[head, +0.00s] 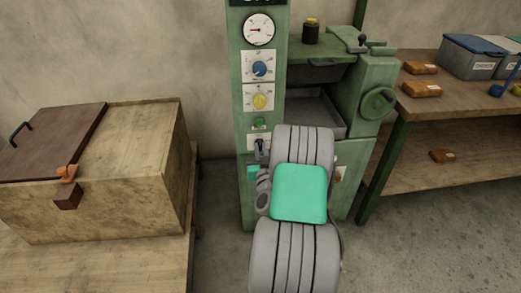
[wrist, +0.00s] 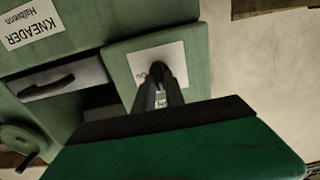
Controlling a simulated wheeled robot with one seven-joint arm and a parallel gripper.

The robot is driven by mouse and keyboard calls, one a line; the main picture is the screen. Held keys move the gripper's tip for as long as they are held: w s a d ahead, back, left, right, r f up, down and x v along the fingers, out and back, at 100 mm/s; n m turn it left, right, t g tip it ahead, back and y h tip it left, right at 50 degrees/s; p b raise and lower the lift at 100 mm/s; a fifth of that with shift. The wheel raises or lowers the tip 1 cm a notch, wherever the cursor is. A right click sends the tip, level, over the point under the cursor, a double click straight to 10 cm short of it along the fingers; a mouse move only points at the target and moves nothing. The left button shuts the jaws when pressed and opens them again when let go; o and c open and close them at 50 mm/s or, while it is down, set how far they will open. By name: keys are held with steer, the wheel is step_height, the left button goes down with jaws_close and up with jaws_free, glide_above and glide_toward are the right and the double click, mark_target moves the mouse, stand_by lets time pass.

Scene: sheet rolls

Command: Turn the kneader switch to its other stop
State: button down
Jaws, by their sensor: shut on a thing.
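The kneader (head: 238,120) is a green machine with a control column in the head view. Its name label (wrist: 35,25) reads upside down in the wrist view. The kneader switch (wrist: 157,70) is a small dark handle on a white plate (wrist: 175,55) in the wrist view; the plate also shows low on the column in the head view (head: 251,142). My gripper (wrist: 158,84) is at the plate, its dark fingers shut on the switch handle. The fingers hide much of the handle, so its exact angle is hard to read. In the head view my gripper (head: 262,150) is partly hidden by my arm.
Above the switch are a gauge (head: 259,29), a blue knob (head: 260,68), a yellow knob (head: 260,101) and a green button (head: 259,123). A wooden chest (head: 140,150) stands left. A bench (head: 455,105) with orange-brown packets and a grey bin (head: 470,62) stands right.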

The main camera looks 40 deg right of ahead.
steer(key=shift+m, duration=0.3)
stand_by(0.4)
steer(key=m, duration=0.4)
steer(key=shift+d, duration=0.1)
steer(key=m, duration=0.4)
steer(key=shift+s+m, duration=0.1)
steer(key=shift+m, duration=0.3)
steer(key=m, duration=0.4)
steer(key=shift+d+f, duration=0.1)
steer(key=shift+f+m+p, duration=0.1)
steer(key=shift+m+p, duration=0.55)
steer(key=shift+m, duration=1.45)
steer(key=c, duration=1.4)
jaws_free()
